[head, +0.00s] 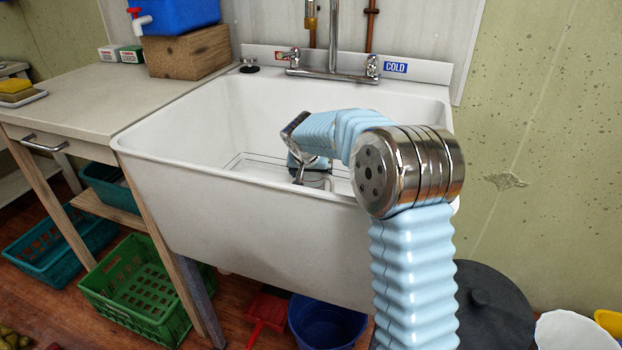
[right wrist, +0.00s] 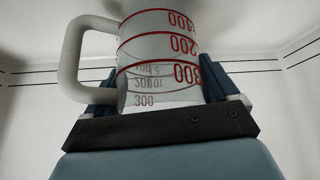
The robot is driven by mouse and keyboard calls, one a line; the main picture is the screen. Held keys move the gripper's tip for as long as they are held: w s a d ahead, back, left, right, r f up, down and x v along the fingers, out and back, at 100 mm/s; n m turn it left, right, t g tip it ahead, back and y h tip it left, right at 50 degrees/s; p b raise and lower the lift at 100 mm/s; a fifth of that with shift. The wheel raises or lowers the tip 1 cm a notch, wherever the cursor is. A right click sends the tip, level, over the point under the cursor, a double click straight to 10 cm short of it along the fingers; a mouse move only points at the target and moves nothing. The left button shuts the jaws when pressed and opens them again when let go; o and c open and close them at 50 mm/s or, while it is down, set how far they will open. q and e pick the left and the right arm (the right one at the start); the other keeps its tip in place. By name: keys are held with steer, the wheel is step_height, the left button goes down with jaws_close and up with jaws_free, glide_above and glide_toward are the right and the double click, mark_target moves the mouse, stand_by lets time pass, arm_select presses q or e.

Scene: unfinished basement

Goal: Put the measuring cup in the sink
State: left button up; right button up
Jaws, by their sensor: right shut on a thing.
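The measuring cup (right wrist: 158,45) fills the upper middle of the right wrist view. It is clear to whitish, with red rings and numbers and a pale handle on the left. My right gripper (right wrist: 165,95) is shut on its body, a blue-padded finger on each side. In the head view my right arm reaches over the front rim of the white sink (head: 235,205), and its hand is down inside the basin. The cup is mostly hidden there by my wrist. I cannot tell if it touches the sink floor. My left gripper is not in view.
A faucet (head: 333,65) stands at the sink's back edge. A counter (head: 75,95) on the left holds a wooden block (head: 187,55) under a blue container (head: 180,15). Green (head: 145,280) and teal crates lie below. A dark lidded bin (head: 495,305) stands at right.

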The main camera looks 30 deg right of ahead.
steer(key=shift+f, duration=0.85)
steer(key=shift+f, duration=0.15)
steer(key=o, duration=0.8)
steer(key=shift+r, duration=0.2)
steer(key=v, duration=1.2)
